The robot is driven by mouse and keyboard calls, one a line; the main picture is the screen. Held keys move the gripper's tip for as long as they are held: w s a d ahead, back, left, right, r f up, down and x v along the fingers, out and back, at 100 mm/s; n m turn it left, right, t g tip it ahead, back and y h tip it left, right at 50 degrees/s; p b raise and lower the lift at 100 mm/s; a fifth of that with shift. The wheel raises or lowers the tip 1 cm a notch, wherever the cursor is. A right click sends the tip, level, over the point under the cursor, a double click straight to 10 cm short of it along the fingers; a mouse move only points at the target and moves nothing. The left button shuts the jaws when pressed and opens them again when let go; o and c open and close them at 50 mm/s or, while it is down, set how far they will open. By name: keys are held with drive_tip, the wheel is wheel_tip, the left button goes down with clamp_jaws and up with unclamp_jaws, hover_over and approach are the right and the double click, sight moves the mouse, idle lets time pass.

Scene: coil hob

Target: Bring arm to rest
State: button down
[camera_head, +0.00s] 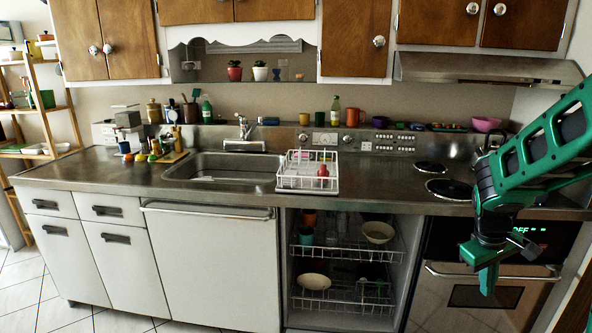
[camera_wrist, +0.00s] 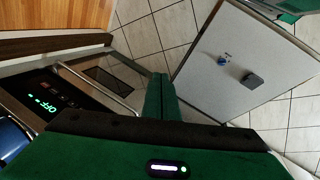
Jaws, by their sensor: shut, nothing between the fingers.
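My arm is green and black and comes in from the right in the head view. My gripper (camera_head: 489,279) hangs pointing down in front of the oven (camera_head: 490,300), below the counter edge. Its fingers are together with nothing between them. In the wrist view the closed green fingers (camera_wrist: 161,98) show in the middle, above the floor tiles. The oven also shows in the wrist view at the left, with its lit green display reading OFF (camera_wrist: 45,104). The gripper looks apart from the oven, though the exact gap cannot be told.
The coil hob (camera_head: 449,189) lies on the counter beside my arm. An open dishwasher (camera_head: 345,265) with loaded racks stands left of the oven. A dish rack (camera_head: 308,171) sits by the sink (camera_head: 225,170). A light panel (camera_wrist: 245,65) and tiled floor show in the wrist view.

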drive_tip(key=s+a+r+m+y, duration=0.1)
drive_tip(key=s+r+m, duration=0.1)
drive_tip(key=s, duration=0.6)
drive_tip(key=s+a+r+m+y, duration=0.1)
drive_tip(key=s+a+r+m, duration=0.1)
drive_tip(key=s, duration=0.6)
drive_tip(key=s+a+r+m+y, duration=0.1)
drive_tip(key=s+m, duration=0.3)
drive_tip(key=s, duration=0.5)
drive_tip(key=shift+a+r+m+g, duration=0.3)
drive_tip(key=shift+a+r+g, duration=0.1)
drive_tip(key=shift+a+r, duration=0.35)
drive_tip(key=shift+w+f, duration=0.3)
drive_tip(key=shift+w, duration=0.25)
